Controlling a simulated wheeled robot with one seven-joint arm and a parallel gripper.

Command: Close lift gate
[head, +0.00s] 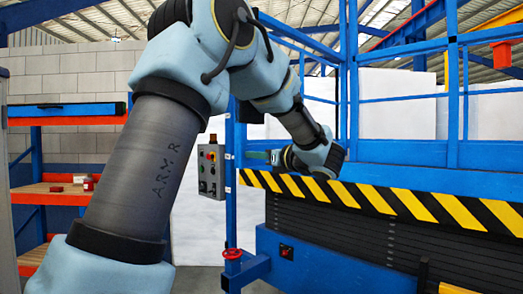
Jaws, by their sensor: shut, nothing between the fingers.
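The lift (330,255) stands at the right, with a blue base, a dark pleated skirt and a yellow-and-black striped edge (375,200). Blue railings (452,100) rise above the stripes. Blue bars (344,85) stand behind and above my wrist; I cannot tell which of them form the gate, or its angle. My arm reaches from the lower left over to the lift's left end. My gripper (276,157) shows small and dark at the left of my wrist, just above the stripes. It is shut, with nothing seen held. My wrist hides part of the railing.
A grey control box (211,170) with buttons hangs on a blue post (232,205) left of the lift. A red handwheel (232,254) is low on that post. An orange and blue shelf (60,195) with small red boxes stands at the left.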

